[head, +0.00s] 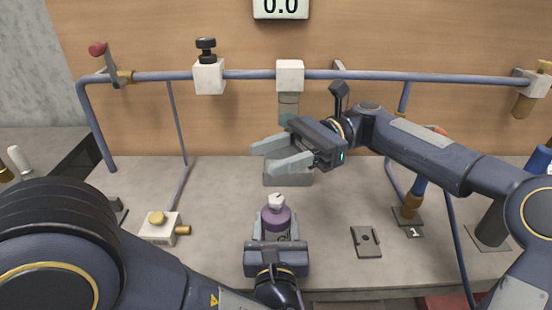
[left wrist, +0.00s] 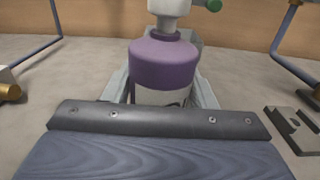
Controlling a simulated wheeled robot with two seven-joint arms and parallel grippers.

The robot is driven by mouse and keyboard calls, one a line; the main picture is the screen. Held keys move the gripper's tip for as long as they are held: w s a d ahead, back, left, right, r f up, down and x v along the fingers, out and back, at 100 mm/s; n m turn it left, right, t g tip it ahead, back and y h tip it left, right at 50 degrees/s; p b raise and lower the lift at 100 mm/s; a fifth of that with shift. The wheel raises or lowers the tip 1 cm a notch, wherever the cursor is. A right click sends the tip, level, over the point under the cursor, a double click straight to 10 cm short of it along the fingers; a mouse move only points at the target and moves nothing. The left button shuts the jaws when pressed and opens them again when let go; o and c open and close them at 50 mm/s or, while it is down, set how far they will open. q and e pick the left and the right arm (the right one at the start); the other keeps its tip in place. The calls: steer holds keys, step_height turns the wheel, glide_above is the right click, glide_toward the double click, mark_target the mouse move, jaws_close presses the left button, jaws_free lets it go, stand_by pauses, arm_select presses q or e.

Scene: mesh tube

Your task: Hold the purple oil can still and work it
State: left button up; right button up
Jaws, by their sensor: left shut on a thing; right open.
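The purple oil can (head: 277,218) stands upright on the bench, with a pale spout or cap on top. In the left wrist view the can (left wrist: 164,65) has a purple upper body and a light label band with dark marks; its base is hidden. My left gripper (head: 275,232) is shut on the can's body from the near side, one finger on each side. My right gripper (head: 270,156) is open and empty, above and behind the can's top, its fingers pointing left. In the head view it is apart from the can.
A blue pipe (head: 430,77) with white blocks runs along the back. A grey block (head: 288,179) stands behind the can. A white valve block (head: 160,228) is at left, a slotted plate (head: 365,241) at right. Bare bench lies between them and the can.

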arm_select(q)
steer(key=o, duration=1.2)
